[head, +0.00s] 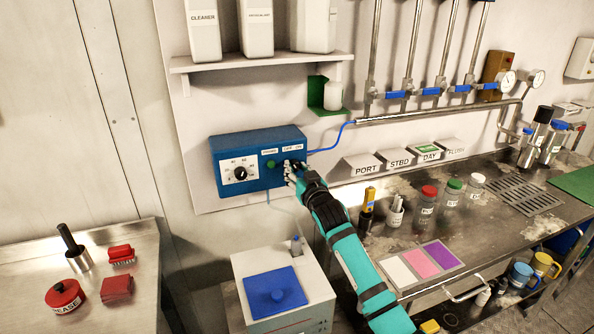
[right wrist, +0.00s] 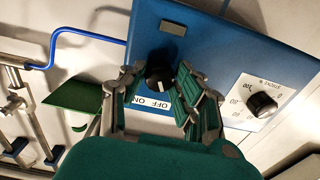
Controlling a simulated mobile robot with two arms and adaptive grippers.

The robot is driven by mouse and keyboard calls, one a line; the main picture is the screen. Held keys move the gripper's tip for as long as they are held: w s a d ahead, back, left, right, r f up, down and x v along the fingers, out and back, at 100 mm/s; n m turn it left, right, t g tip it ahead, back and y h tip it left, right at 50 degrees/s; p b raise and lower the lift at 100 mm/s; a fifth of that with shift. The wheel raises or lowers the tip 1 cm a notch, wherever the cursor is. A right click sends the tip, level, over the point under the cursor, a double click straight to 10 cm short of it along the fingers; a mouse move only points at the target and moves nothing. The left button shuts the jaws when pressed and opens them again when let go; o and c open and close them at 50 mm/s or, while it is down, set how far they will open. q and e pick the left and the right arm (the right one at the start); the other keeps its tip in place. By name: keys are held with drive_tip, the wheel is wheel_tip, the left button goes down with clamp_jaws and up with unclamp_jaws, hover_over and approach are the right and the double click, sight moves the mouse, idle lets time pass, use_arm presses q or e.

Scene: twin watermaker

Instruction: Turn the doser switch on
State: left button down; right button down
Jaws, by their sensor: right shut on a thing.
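The blue doser box (head: 225,143) is mounted on the wall panel. It carries a white dial plate with a black knob (head: 240,174), a green lamp (head: 271,164) and an OFF/ON label. In the right wrist view, the black doser switch (right wrist: 160,70) sits beside the OFF/ON label (right wrist: 152,102). A pale mark shows on its edge toward the label; I cannot tell which position it marks. My right gripper (head: 291,168) reaches the box's right side. Its fingers (right wrist: 157,82) are shut on the switch, one on each side, and hide it in the head view. My left gripper is out of view.
A shelf (head: 262,61) with white bottles is above the box. A blue tube (head: 331,143) leaves its right side. A green bracket (head: 317,92) holds a white container. A white device with a blue lid (head: 272,290) stands below. Jars stand on the right-hand bench.

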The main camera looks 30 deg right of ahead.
drive_tip(key=m+p, duration=0.2)
drive_tip(key=m, duration=0.3)
drive_tip(key=shift+a+r+m, duration=0.1)
drive_tip(key=shift+m, duration=0.3)
drive_tip(key=m+p, duration=0.2)
drive_tip(key=m, duration=0.3)
drive_tip(key=shift+m, duration=0.6)
drive_tip(key=c, duration=1)
unclamp_jaws()
